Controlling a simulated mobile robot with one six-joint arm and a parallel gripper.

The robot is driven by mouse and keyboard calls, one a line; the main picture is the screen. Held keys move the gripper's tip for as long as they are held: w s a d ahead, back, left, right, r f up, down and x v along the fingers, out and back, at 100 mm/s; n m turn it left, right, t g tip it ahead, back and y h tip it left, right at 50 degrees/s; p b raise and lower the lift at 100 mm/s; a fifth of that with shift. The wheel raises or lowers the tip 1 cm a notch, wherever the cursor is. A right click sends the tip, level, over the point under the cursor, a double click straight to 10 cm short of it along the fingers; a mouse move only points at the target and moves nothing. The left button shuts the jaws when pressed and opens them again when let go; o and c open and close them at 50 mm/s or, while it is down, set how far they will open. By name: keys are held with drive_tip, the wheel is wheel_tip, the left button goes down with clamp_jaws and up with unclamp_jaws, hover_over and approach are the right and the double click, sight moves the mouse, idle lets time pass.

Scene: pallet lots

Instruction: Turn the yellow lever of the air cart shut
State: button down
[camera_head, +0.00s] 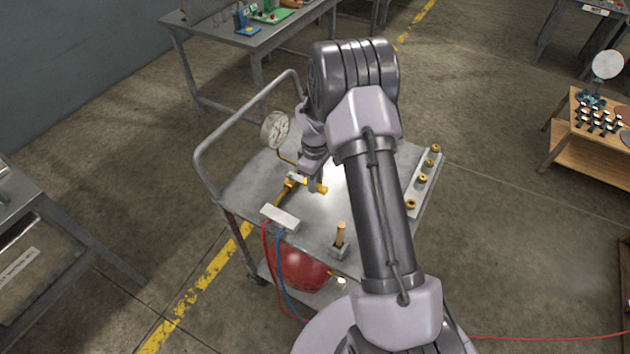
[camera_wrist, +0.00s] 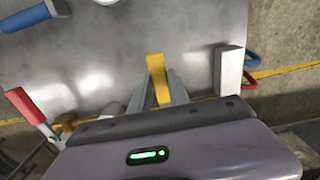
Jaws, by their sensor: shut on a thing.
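The air cart (camera_head: 240,195) has a grey metal top with a brass pipe line and a round gauge (camera_head: 274,130) on it. The yellow lever (camera_wrist: 157,72) shows in the wrist view, standing between the two grey fingers. My gripper (camera_wrist: 163,95) is shut on it. In the head view my gripper (camera_head: 314,180) reaches down onto the pipe line in the middle of the cart top, and its wrist hides most of the lever there. I cannot tell from these views how far the lever is turned.
A white block (camera_head: 280,216) with red and blue hoses sits at the cart's near left; it also shows in the wrist view (camera_wrist: 228,72). A brass-topped post (camera_head: 340,234) and a strip of brass fittings (camera_head: 422,180) stand nearby. Red (camera_wrist: 28,106) and blue handles (camera_wrist: 25,17) lie left.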

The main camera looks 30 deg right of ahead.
drive_tip(key=c, duration=1.2)
unclamp_jaws()
drive_tip(key=shift+d, duration=0.1)
drive_tip(key=shift+c, duration=0.2)
wheel_tip(320, 180, up, 18)
drive_tip(key=p, duration=0.4)
drive_tip(key=shift+f, duration=0.25)
